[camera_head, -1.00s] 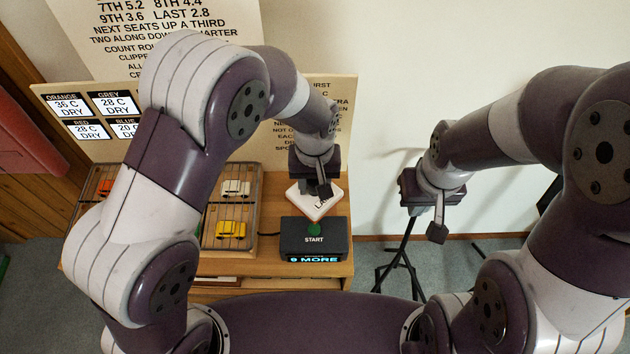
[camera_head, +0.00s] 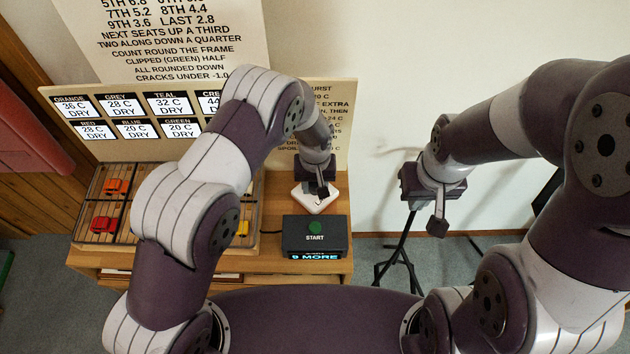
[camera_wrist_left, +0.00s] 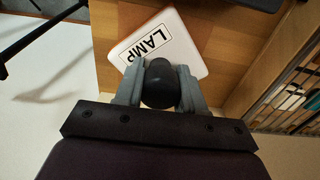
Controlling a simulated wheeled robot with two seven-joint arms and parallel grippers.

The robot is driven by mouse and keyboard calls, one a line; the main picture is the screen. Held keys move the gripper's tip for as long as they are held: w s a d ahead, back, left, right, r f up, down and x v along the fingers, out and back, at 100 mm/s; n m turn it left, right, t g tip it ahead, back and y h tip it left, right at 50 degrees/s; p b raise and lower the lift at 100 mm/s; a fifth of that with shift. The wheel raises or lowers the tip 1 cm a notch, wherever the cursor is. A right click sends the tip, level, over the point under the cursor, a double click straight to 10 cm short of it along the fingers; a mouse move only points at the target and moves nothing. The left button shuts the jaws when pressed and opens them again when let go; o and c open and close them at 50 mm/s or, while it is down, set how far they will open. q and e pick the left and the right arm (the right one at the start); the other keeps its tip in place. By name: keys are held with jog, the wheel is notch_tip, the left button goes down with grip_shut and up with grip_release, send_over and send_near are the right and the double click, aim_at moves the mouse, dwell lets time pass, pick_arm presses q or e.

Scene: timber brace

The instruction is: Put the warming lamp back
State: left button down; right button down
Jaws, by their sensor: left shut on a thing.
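My left gripper (camera_head: 318,189) is over the white pad (camera_head: 329,204) at the right end of the wooden table. In the left wrist view its fingers (camera_wrist_left: 160,90) are shut on a black rounded thing (camera_wrist_left: 160,80), which I take to be the warming lamp. The pad shows there too (camera_wrist_left: 185,50), its LAMP label just beyond the held thing. I cannot tell whether the lamp touches the pad. My right gripper (camera_head: 437,224) hangs to the right of the table, seen edge-on, with nothing visible in it.
A black START box (camera_head: 314,238) with a green button and a "9 MORE" display stands in front of the pad. A slatted rack (camera_head: 97,205) with red, orange and yellow pieces is at the left, partly behind my arm. Printed boards (camera_head: 72,135) stand behind. A black tripod (camera_head: 400,255) is at right.

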pick_arm(q)
jog(key=shift+w, duration=0.15)
jog(key=shift+f, duration=0.15)
jog(key=c, duration=0.7)
grip_release()
